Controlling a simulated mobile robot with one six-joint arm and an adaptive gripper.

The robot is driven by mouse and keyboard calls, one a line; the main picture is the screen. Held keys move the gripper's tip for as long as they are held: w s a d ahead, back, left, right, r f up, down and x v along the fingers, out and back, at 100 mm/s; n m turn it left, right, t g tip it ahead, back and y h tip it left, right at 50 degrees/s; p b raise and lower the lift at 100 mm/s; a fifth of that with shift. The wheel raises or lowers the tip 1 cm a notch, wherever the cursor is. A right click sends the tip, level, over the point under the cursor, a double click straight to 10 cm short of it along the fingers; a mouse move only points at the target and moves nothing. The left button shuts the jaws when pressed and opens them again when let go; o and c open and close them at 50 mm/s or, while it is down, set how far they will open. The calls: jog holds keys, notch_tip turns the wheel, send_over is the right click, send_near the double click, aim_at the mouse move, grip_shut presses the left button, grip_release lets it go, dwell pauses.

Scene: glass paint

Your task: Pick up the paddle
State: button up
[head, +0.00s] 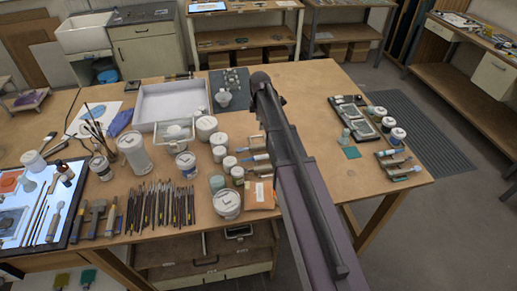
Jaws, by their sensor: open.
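My arm reaches from the bottom right up over the table (310,95), with its dark far end above the back middle. I cannot make out gripper fingers; they are outside this view or hidden behind the arm. I cannot single out a paddle for certain. Several small handled tools lie at the left front, among them a slim pale-headed tool (55,221) on the light panel and a brown wide-headed tool (96,217) beside it. More handled tools (397,163) lie at the right end. The arm hides a strip of the table.
Several white jars (132,152) and a row of brushes (162,205) crowd the middle and left. A white tray (172,103) stands at the back. A black palette case (353,118) lies right of my arm. Bare wood is free around it.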

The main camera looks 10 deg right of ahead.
jog(key=b, duration=0.8)
send_over(259, 145)
jog(key=shift+s+f, duration=0.1)
jog(key=shift+f, duration=3.85)
jog(key=shift+a+f+b, duration=0.1)
jog(key=shift+f+b, duration=2.25)
jog(key=shift+f, duration=0.25)
grip_shut()
